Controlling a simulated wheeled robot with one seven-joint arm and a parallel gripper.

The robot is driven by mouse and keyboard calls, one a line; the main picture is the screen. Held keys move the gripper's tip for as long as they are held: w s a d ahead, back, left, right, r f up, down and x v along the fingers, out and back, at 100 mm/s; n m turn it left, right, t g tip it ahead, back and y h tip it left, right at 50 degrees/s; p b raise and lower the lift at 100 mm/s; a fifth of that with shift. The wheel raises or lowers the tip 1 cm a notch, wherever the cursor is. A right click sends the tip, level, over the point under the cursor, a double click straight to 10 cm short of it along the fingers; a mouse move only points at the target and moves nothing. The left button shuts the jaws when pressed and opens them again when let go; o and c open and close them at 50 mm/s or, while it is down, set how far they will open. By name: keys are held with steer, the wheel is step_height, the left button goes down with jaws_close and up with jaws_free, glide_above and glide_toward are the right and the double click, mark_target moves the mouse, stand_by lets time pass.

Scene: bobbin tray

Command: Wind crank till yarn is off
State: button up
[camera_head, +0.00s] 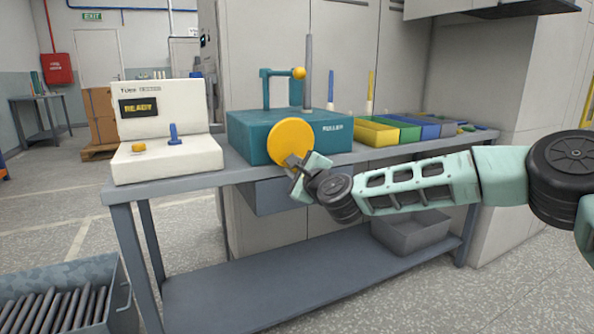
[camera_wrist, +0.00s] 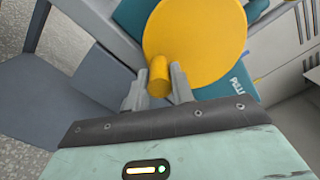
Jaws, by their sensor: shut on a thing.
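The crank is a yellow disc (camera_head: 290,141) on the front of the teal puller box (camera_head: 250,128). Its short yellow handle (camera_wrist: 159,77) shows in the wrist view at the lower edge of the disc (camera_wrist: 195,40). My gripper (camera_wrist: 159,84) is shut on that handle; it also shows in the head view (camera_head: 297,170), where it hides the handle. A grey upright spindle (camera_head: 308,75) stands on the box, beside a teal arm (camera_head: 265,90) with an orange ball (camera_head: 299,73). The spindle looks bare; I cannot make out yarn on it.
A white tube tester (camera_head: 165,130) with a "READY" display stands left on the bench (camera_head: 190,182). Coloured bins (camera_head: 376,136) line the right side. A grey crate (camera_head: 410,238) sits on the lower shelf. A metal bin (camera_head: 60,305) of dark rods stands at lower left.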

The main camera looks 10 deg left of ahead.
stand_by(0.5)
steer(key=o, duration=1)
steer(key=p+v, duration=0.2)
steer(key=v, duration=1.5)
steer(key=shift+s, duration=0.25)
